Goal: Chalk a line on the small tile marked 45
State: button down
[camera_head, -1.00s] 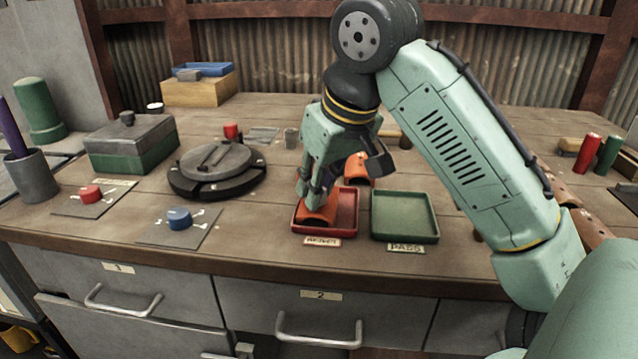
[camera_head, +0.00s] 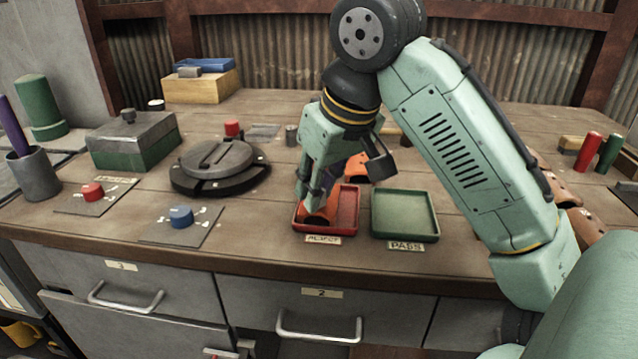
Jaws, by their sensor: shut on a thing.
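My gripper (camera_head: 316,205) points down over the red tray labelled REJECT (camera_head: 350,222), at the bench's front middle. It is shut on an orange curved tile (camera_head: 318,216), which is inside or just above the tray's left part; I cannot tell if it touches the tray floor. A second orange tile (camera_head: 356,168) shows behind the gripper, partly hidden by it. Brown-orange curved tiles (camera_head: 588,227) lie at the right, partly covered by my arm. I can read no number 45 on any tile. I cannot make out any chalk for certain.
The green PASS tray (camera_head: 405,216) is empty, right of the red tray. A round grey turntable (camera_head: 219,168), a red knob (camera_head: 92,192) and a blue knob (camera_head: 181,216) stand left. Red (camera_head: 587,151) and green (camera_head: 610,153) cylinders stand far right. The bench's back middle is mostly clear.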

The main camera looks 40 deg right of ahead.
jog(key=shift+r+p, duration=3)
jog(key=shift+r, duration=0.25)
jog(key=shift+f, duration=0.1)
